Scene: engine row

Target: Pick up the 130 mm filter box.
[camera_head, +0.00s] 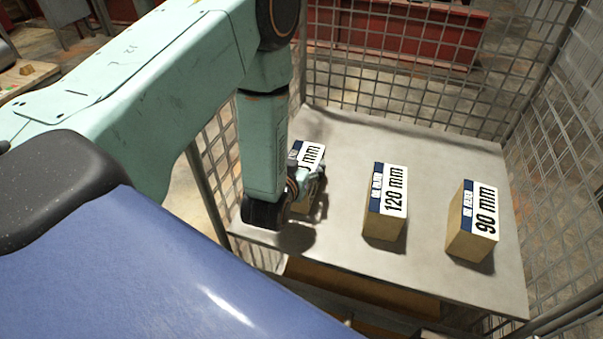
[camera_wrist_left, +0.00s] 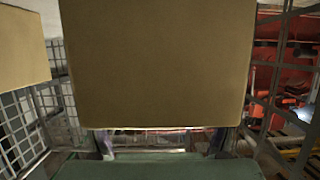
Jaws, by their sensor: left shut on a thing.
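A cardboard box with a white and blue label (camera_head: 312,154) is at the left of the grey shelf. Its label is partly covered by my gripper; only "mm" and part of a digit show, so the full size cannot be read. My left gripper (camera_head: 308,187) is at this box and shut on it. In the left wrist view the box's plain brown face (camera_wrist_left: 158,65) fills the middle, close to the camera. I cannot tell whether the box touches the shelf or is slightly above it. My right gripper is not in view.
A 120 mm box (camera_head: 386,203) stands mid-shelf and a 90 mm box (camera_head: 473,222) stands further right, with gaps between. The shelf (camera_head: 375,142) has bare room behind the boxes. Wire mesh (camera_head: 400,70) encloses its back and sides.

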